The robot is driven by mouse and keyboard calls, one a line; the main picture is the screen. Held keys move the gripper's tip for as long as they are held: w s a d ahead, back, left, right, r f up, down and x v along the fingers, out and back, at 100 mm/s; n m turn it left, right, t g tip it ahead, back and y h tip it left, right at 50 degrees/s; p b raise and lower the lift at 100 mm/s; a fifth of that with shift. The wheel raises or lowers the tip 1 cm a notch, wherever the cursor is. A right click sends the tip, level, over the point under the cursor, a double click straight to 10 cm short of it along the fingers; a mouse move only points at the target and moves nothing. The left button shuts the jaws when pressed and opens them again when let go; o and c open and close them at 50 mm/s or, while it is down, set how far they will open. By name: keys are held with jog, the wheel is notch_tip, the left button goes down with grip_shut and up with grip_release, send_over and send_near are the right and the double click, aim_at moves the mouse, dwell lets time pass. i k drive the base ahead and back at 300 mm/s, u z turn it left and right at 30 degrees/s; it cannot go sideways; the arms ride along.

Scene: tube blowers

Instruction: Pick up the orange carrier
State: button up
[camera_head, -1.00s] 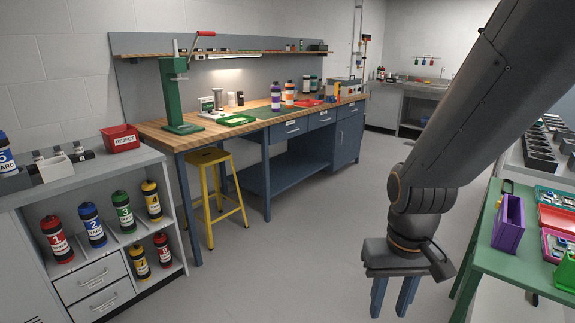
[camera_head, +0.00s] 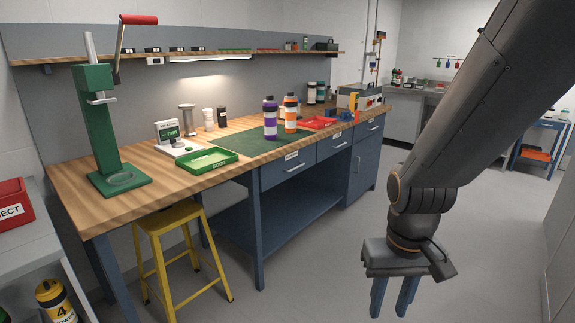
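The orange carrier (camera_head: 290,113) is an upright bottle-shaped canister with a dark cap and a white band. It stands on the wooden workbench, just right of the purple carrier (camera_head: 270,118), at the back of the green mat. My gripper (camera_head: 392,298) hangs pointing down at the lower right, in front of the bench and well apart from the carrier. Its blue fingers are spread with an empty gap between them.
The workbench (camera_head: 160,168) bears a green press (camera_head: 97,130), a green tray (camera_head: 208,161) and a red tray (camera_head: 318,123). A yellow stool (camera_head: 168,215) stands before it. A shelf (camera_head: 190,57) runs above. Floor right of the bench is clear.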

aim_at(290, 105)
jog(key=i, duration=3.1)
jog(key=u, duration=0.5)
